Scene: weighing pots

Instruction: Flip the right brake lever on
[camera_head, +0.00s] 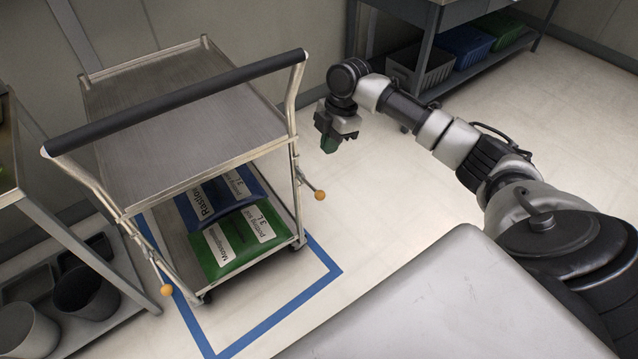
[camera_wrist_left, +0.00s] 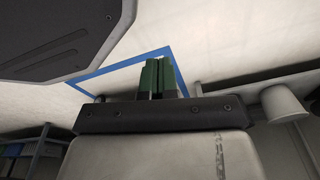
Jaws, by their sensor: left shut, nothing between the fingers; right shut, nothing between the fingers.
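The right brake lever (camera_head: 319,195) is a short rod with an orange ball, sticking out to the lower right from the right side of the metal cart (camera_head: 180,110). The left brake lever (camera_head: 166,290) has a matching orange ball, low on the cart's left upright. My right gripper (camera_head: 331,144) has green fingertips, shut and empty. It appears above the right lever in the picture, apart from it. My left gripper (camera_wrist_left: 161,76) shows only in the left wrist view, its green fingers shut and empty. The levers cannot be made out in that view.
The cart has a dark push bar (camera_head: 180,100) and carries a green bag (camera_head: 238,240) and a blue bag (camera_head: 215,200) on its lower shelf. Blue tape (camera_head: 290,303) marks the floor around it. A shelf with crates (camera_head: 465,45) stands behind. Floor right of the cart is clear.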

